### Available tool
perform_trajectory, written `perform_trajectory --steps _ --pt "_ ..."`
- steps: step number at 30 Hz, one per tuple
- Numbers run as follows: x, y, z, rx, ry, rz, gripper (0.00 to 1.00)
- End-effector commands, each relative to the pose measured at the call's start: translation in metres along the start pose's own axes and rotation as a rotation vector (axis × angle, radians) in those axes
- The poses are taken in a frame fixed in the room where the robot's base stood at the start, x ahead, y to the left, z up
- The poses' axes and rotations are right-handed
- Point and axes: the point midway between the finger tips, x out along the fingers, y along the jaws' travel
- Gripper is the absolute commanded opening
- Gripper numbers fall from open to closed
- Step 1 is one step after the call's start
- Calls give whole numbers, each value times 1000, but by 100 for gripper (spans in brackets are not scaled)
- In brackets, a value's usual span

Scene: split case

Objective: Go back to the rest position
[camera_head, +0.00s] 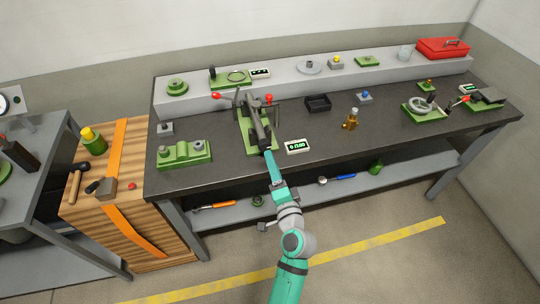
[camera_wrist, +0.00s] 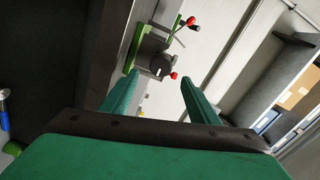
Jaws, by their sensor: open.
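My gripper (camera_wrist: 159,80) is open in the wrist view, its two teal fingers wide apart with nothing between the tips. Beyond them is a dark device on a green base (camera_wrist: 138,48) with red knobs. In the head view, my teal arm reaches up from the bottom to the front edge of the workbench (camera_head: 330,130). Its end is near the device with the green base (camera_head: 247,125) and red-knobbed levers. I cannot tell in the head view whether the arm's end touches that device.
A small digital display (camera_head: 297,146) lies just right of my arm's end. A green fixture (camera_head: 185,153) is to the left, and a black tray (camera_head: 318,103) and brass piece (camera_head: 351,119) to the right. A lower shelf (camera_head: 400,173) runs under the bench. The floor in front is open.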

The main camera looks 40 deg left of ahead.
Motion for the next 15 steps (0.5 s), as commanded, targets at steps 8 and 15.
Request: perform_trajectory --steps 8,15 --pt "-14 0 0 -1 1 0 55" --pt "-15 0 -2 -1 3 0 55"
